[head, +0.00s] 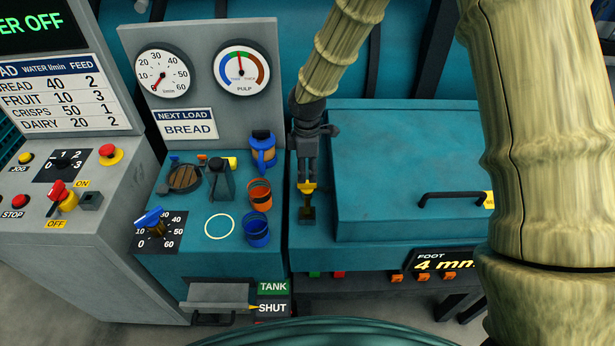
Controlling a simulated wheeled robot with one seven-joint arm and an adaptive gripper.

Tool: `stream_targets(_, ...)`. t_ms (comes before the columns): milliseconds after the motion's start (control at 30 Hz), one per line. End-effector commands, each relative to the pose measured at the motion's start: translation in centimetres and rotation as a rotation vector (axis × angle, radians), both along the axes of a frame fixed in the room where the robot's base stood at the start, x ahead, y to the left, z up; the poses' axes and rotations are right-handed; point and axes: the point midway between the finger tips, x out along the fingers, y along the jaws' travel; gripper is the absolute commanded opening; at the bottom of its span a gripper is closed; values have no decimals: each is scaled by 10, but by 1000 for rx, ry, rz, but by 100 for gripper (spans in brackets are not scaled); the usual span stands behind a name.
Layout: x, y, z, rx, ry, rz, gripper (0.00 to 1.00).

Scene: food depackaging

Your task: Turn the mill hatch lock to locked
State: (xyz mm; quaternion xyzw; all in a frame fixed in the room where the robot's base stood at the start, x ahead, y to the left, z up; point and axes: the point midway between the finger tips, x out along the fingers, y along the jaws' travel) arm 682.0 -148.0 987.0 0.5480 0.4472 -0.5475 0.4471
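The mill hatch (410,150) is a large teal lid with a black bar handle (450,196), and it lies closed. The hatch lock appears to be the small yellow piece (307,187) with a dark stem on the teal ledge left of the lid. My gripper (307,178) points down right at the yellow piece, its dark fingers close together with a narrow gap. The fingertips meet or overlap the yellow piece; whether they grip it is too small to tell. The lock's locked or unlocked setting is not readable.
A blue dial (152,219) sits front left. Green and red marks (326,274) show below the ledge.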

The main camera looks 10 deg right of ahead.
Motion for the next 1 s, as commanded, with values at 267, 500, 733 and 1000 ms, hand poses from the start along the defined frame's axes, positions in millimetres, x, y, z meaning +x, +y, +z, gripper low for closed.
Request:
stream_targets(267, 0, 0, 47, 1, -1, 1, 36)
stream_targets(500, 0, -1, 70, 0, 0, 0, 36)
stream_targets(733, -1, -1, 73, 0, 1, 1, 36)
stream_targets(1000, -1, -1, 73, 0, 1, 1, 36)
